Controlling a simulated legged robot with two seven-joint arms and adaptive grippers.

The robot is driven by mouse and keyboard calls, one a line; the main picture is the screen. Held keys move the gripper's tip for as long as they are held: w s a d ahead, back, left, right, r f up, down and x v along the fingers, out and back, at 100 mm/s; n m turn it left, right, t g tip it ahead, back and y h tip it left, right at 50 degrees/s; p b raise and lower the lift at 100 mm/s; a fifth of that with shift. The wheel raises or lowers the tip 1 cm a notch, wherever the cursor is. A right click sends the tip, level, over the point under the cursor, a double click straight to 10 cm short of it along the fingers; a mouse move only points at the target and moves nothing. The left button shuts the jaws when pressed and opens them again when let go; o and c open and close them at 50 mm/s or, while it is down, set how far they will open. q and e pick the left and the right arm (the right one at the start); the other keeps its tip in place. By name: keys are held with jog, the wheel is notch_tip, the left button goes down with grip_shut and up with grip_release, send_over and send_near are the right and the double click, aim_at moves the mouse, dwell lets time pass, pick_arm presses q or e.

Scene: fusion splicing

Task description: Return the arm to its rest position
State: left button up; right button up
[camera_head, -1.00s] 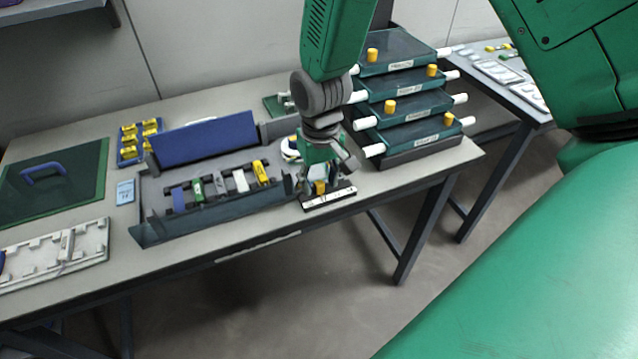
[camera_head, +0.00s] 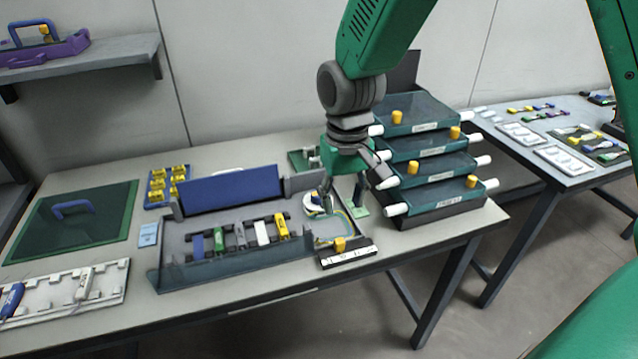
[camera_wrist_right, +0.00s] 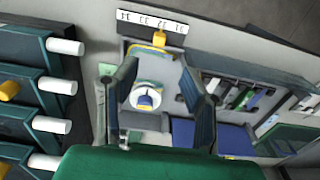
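My right arm, green with a dark grey wrist, comes down from the top of the head view. Its right gripper (camera_head: 345,194) hangs over the right end of the grey workstation tray (camera_head: 200,270). In the right wrist view its two fingers (camera_wrist_right: 157,78) stand apart with nothing held between them. A white round spool with a blue centre (camera_wrist_right: 146,99) shows beyond the gap. The numbered black-and-white strip (camera_head: 348,258) with a yellow knob (camera_head: 340,243) lies at the tray's front right, apart from the gripper. My left gripper is not in view.
A stack of green drawers (camera_head: 430,155) with white handles stands close right of the gripper. A blue panel (camera_head: 230,190) rises behind the tray. A second table (camera_head: 570,180) stands right.

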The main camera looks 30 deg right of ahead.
jog(key=s+f+n, duration=0.1)
jog(key=s+f, duration=0.3)
jog(key=f, duration=0.4)
jog(key=s+f, duration=0.5)
jog(key=f, duration=0.4)
jog(key=s+a+f+n, duration=0.1)
jog(key=s+f+n, duration=0.1)
jog(key=s+f, duration=0.6)
jog(key=s, duration=0.5)
jog(key=shift+a+f+t, duration=0.2)
jog(key=shift+a+t, duration=0.1)
jog(key=shift+a, duration=0.1)
jog(key=shift+d, duration=0.1)
jog(key=shift+w, duration=0.15)
